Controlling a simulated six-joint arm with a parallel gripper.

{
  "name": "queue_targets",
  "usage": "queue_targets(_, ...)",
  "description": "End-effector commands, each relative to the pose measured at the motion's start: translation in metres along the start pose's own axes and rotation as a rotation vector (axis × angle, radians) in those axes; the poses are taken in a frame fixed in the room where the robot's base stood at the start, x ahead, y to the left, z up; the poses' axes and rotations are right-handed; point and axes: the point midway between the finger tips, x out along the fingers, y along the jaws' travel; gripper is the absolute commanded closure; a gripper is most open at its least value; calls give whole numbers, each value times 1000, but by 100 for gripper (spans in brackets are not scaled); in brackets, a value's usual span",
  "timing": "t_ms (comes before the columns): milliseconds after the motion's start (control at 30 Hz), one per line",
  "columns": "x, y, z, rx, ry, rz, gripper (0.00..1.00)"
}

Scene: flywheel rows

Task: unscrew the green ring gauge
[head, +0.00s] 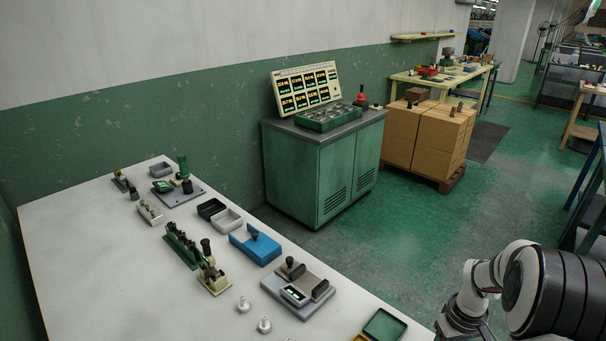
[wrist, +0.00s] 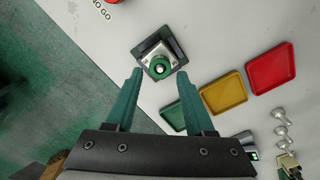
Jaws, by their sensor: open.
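The green ring gauge (wrist: 160,67) shows in the wrist view, around a bright metal stud on a grey block. The block sits in a dark square holder (wrist: 142,50) on the pale bench. My gripper (wrist: 159,74) is open, with its two green fingers reaching toward the ring from below in the picture. The fingertips lie to the left and right of the ring with clear gaps. I cannot tell how far above the ring they are. The ring and my gripper do not show in the head view.
In the wrist view, green (wrist: 174,114), yellow (wrist: 223,93) and red (wrist: 273,66) trays lie right of the holder. Several metal parts (wrist: 281,130) stand at lower right. A red object (wrist: 112,1) is at the top edge. The bench edge runs along the left.

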Motion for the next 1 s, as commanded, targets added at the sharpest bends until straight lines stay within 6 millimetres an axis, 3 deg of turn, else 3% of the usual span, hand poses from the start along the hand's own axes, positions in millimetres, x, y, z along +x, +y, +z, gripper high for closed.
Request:
queue_targets(100, 0, 0, 0, 219, 0, 0, 46)
queue_targets(700, 0, 0, 0, 1161, 0, 0, 46)
queue_targets(1000, 1, 0, 0, 1182, -1, 0, 46)
